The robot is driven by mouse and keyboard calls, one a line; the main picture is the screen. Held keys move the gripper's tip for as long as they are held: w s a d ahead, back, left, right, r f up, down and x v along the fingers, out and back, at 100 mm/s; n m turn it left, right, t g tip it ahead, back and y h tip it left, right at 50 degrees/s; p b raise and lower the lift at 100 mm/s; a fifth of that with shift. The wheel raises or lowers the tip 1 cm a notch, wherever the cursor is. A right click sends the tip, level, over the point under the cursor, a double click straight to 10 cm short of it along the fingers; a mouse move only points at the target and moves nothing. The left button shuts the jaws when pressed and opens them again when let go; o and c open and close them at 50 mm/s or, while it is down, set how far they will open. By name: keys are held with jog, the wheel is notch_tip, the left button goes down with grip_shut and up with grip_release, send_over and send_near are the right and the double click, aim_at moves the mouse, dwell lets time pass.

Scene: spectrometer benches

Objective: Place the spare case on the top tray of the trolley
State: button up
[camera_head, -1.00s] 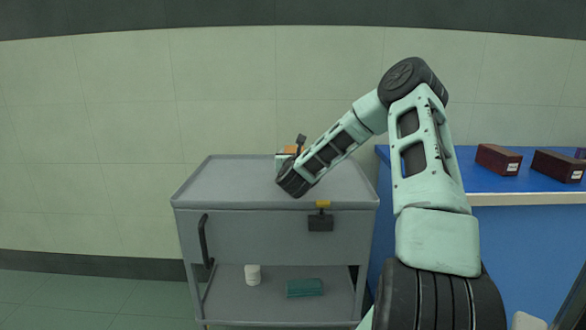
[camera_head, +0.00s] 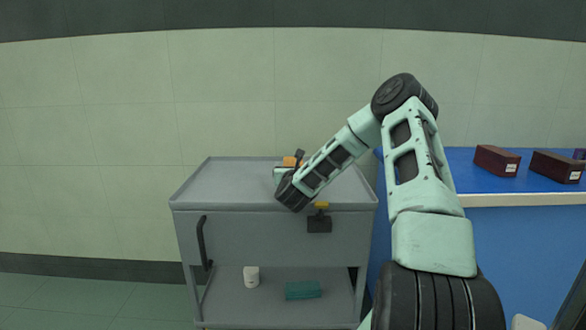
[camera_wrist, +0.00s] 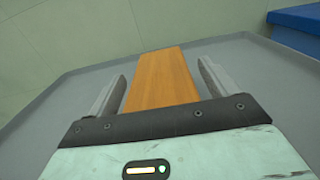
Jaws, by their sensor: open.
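An orange-brown case (camera_wrist: 162,80) lies between the fingers of my gripper (camera_wrist: 160,88) in the wrist view. The fingers are open, with a narrow gap on each side of the case. The case appears to rest on the grey top tray (camera_wrist: 62,100) of the trolley; its underside and near end are hidden. In the head view, a small orange part of the case (camera_head: 290,161) shows beyond my wrist, over the far right half of the top tray (camera_head: 225,185). The fingers are hidden there.
The trolley's lower shelf (camera_head: 225,305) holds a white cup-like container (camera_head: 251,277) and a teal box (camera_head: 303,290). A blue bench (camera_head: 450,170) to the right bears dark red-brown labelled cases (camera_head: 496,160). The tray's left half is clear. A wall stands behind.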

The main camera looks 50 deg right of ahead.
jog(key=v, duration=0.7)
jog(key=shift+s+a, duration=0.15)
jog(key=shift+s, duration=0.05)
jog(key=shift+r, duration=0.1)
